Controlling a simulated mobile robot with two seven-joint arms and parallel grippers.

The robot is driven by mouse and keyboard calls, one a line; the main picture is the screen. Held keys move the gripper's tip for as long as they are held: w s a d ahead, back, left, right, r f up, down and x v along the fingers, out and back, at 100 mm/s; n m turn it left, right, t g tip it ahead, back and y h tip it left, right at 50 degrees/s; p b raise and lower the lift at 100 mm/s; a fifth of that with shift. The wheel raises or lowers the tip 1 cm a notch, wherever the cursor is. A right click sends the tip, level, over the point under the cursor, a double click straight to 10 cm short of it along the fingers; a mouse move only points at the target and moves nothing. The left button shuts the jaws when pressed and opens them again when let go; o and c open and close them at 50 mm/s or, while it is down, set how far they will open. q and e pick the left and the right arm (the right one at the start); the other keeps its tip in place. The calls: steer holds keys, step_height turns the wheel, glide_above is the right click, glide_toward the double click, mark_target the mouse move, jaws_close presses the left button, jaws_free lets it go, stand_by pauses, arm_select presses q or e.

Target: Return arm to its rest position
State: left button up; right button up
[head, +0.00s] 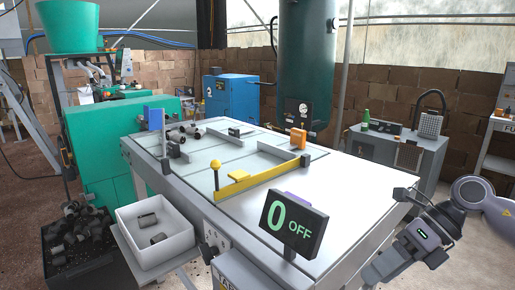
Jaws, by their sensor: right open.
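My right gripper (424,208) is at the right of the head view, beside the right edge of the grey worktable (345,190). Its jaws are open and nothing shows between them. It is apart from the things on the table. My right arm (475,192) bends in from the right edge of the view. My left arm and left gripper do not show.
The table bears a yellow fence (250,183), several dark plugs near its far left and a sign (294,224) reading "0 OFF" at the front. A white bin (155,232) with dark plugs stands at left. A grey cabinet (398,150) stands behind right.

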steer(key=s+a+f+m+t+y, duration=0.1)
steer(key=a+f+m+t+y, duration=0.35)
steer(key=m+y, duration=0.25)
steer(key=s+d+f+m+t+h, duration=0.2)
steer(key=d+f+m+t+h, duration=0.65)
steer(key=m, duration=0.85)
steer(key=s+d+f+m+g+h, duration=0.2)
steer(key=s+d+f+m+h, duration=0.1)
steer(key=s+d+f, duration=0.3)
steer(key=s+d+f+m+g+h, duration=0.1)
steer(key=s+d+f+m+h, duration=0.15)
steer(key=s+f+m, duration=0.4)
steer(key=a+m+p, duration=0.3)
steer(key=a+m, duration=0.3)
steer(key=a, duration=0.9)
steer(key=shift+s+a+f+t+y+p, duration=0.25)
steer(key=shift+s+t+y+p, duration=0.1)
steer(key=shift+s+t, duration=0.1)
